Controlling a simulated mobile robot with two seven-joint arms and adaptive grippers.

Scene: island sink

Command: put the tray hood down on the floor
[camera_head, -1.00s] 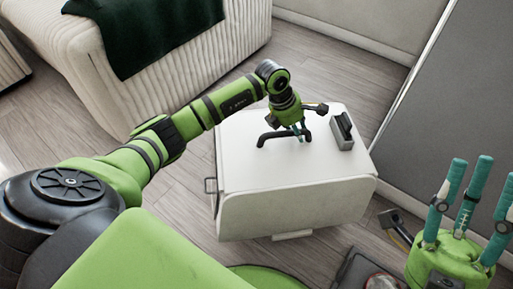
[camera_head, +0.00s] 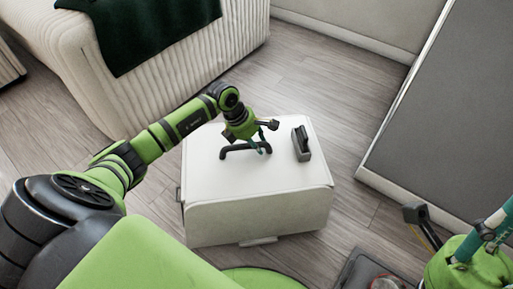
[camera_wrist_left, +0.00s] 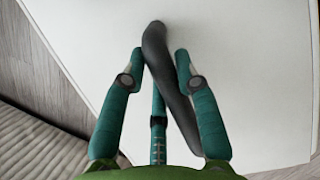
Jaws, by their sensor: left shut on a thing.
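The tray hood (camera_head: 258,218) is a white box-like cover with a dark arched handle (camera_head: 231,150) on top. My left gripper (camera_head: 259,148) is shut on the handle, from above. In the left wrist view, my left gripper's fingers (camera_wrist_left: 160,60) stand either side of the handle (camera_wrist_left: 166,75), above the hood's white top (camera_wrist_left: 245,60). The hood is level, over the wooden floor (camera_head: 335,75). Its underside is hidden, so I cannot tell whether it touches the floor. My right gripper (camera_head: 488,232) is at the lower right, partly cut off, with nothing seen in it.
A grey block-like fitting (camera_head: 301,145) stands on the hood's top. A pale ribbed sofa (camera_head: 200,60) with a dark green cloth (camera_head: 155,30) is at upper left. A grey panel (camera_head: 450,120) stands at right. Bare floor lies behind and right of the hood.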

